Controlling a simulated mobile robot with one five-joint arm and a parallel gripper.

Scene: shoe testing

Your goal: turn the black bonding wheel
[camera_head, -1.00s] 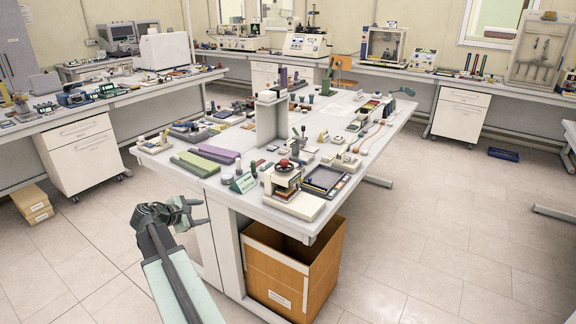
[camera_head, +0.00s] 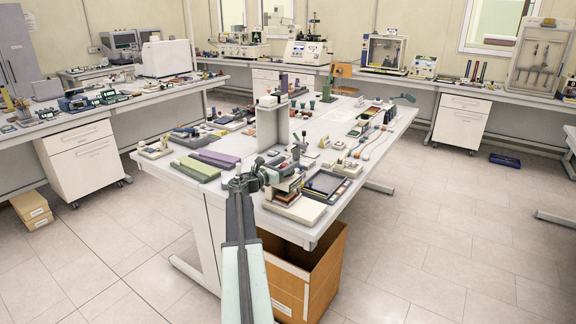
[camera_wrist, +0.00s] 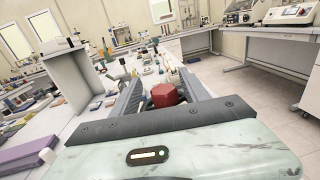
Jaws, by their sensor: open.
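My gripper (camera_head: 268,176) is over the near end of the middle table, in front of a small press-like device (camera_head: 288,187). In the wrist view my gripper (camera_wrist: 160,88) is open, with its two fingers apart. A red faceted knob (camera_wrist: 165,96) shows between the fingers. I cannot tell whether either finger touches it. In the head view my gripper and wrist hide the knob and part of the device. I cannot make out a black wheel for certain in either view.
A dark tray (camera_head: 325,183) lies just right of the device. A tall grey stand (camera_head: 272,125) rises behind it. Green (camera_head: 195,168) and purple (camera_head: 215,158) blocks lie to the left. A cardboard box (camera_head: 318,275) stands under the table's near end.

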